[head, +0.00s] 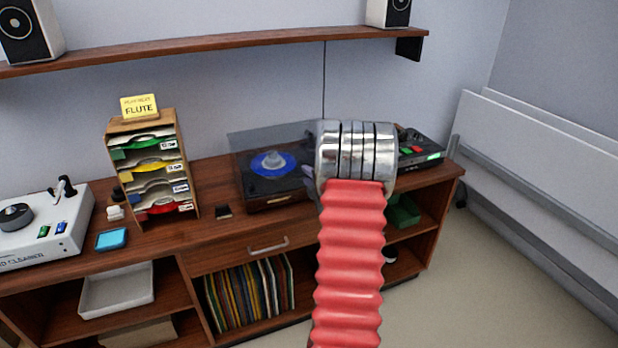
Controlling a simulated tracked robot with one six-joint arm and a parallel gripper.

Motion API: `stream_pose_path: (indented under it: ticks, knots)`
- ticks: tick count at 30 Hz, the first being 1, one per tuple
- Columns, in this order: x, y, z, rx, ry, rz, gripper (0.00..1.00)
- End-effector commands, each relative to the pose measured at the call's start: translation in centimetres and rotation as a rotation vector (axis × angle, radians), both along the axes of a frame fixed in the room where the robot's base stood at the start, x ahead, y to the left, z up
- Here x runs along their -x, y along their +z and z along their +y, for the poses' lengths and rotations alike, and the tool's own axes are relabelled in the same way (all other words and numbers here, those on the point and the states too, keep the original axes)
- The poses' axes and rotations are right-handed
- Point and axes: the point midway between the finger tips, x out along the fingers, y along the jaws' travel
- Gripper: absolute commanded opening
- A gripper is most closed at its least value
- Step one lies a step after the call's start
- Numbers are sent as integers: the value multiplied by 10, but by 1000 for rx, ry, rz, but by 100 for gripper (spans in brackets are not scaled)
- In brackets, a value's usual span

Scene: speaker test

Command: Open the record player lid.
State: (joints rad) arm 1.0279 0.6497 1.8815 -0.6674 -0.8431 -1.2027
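The record player (268,203) stands on the wooden sideboard, just left of my arm in the head view. My red ribbed arm with shiny metal rings covers the right end of the player and lid. My gripper lies mostly behind these rings; a small grey-purple part (308,172) beside them may belong to it. Its fingers are hidden, and I cannot tell whether it touches the lid.
A sorter rack (113,172) with a yellow FLUTE card stands left of the player; a small dark block (223,212) lies between. A white cleaner machine (62,235) is far left. A device with lit buttons (425,152) is at right. A shelf (200,47) with speakers hangs above.

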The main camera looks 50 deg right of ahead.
Motion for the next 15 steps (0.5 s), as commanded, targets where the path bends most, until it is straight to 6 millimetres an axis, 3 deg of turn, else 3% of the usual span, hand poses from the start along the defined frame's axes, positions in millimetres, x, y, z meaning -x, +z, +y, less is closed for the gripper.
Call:
stream_pose_path:
  ticks: [2, 15]
  knots:
    - [0, 0, 0, 0, 0, 0, 27]
    - [0, 0, 0, 0, 0, 0, 0]
